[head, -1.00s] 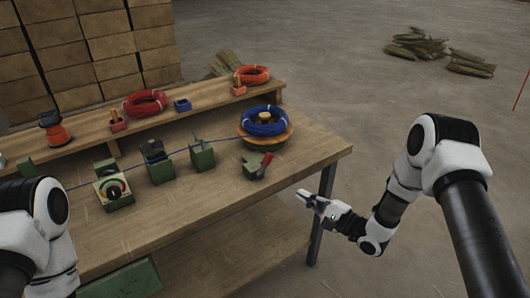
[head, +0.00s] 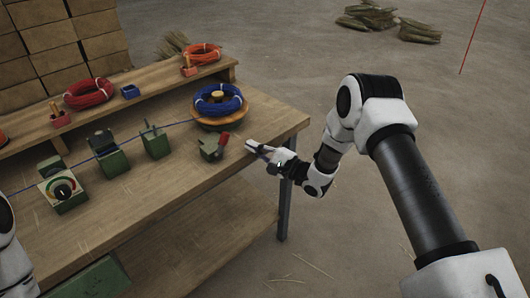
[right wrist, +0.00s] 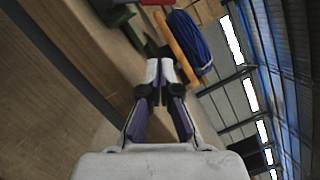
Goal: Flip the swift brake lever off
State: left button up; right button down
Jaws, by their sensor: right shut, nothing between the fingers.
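The swift brake lever has a red handle (head: 224,138) on a small green base (head: 210,149), near the right end of the wooden bench. The swift (head: 217,105) stands behind it, a wooden disc carrying a blue wire coil. My right gripper (head: 250,146) is shut and empty, just right of the red handle and apart from it. My left gripper is out of view.
The bench (head: 150,215) also carries a dial box (head: 62,188) and green wire guides (head: 155,141) with a blue wire running to the swift. A raised shelf (head: 120,105) behind holds red and orange coils. The floor right of the bench is clear.

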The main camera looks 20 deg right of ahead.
aim_at(244, 152)
jog(key=x, duration=0.3)
jog(key=shift+a+r, duration=0.3)
jog(key=shift+a, duration=0.05)
jog(key=shift+s+a+r+p, duration=0.2)
jog(key=shift+a+r+p, duration=0.1)
jog(key=shift+a, duration=0.2)
jog(key=shift+s+a+r+p, duration=0.25)
jog(key=shift+a+r, duration=0.1)
jog(key=shift+a, duration=0.15)
jog(key=shift+s+a+r, duration=0.15)
jog(key=shift+a, duration=0.2)
